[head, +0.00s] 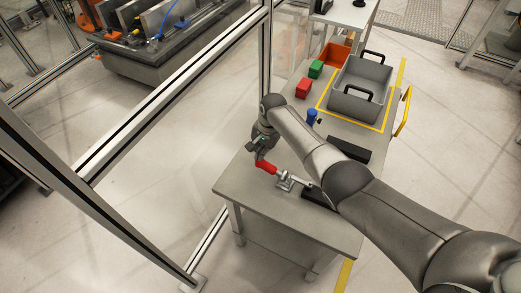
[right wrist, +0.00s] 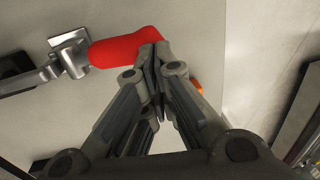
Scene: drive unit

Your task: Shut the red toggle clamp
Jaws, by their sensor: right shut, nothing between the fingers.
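The toggle clamp has a red handle (head: 266,167) and a grey metal body (head: 286,183). It stands on the grey table (head: 250,206), near its left edge. The handle points away from the body toward my right gripper (head: 259,151). In the right wrist view the red handle (right wrist: 118,47) runs from the metal body (right wrist: 68,55) to my right fingertips (right wrist: 155,58). The fingers are shut and empty, and they overlap the handle's free end. I cannot tell whether they touch it. My left gripper is not in view.
A dark block (head: 319,198) lies right of the clamp. Farther back are a blue-topped part (head: 312,116), a grey bin (head: 359,88), red (head: 303,88) and green (head: 316,69) boxes. A glass-panel post (head: 264,60) rises behind the table. The front tabletop is clear.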

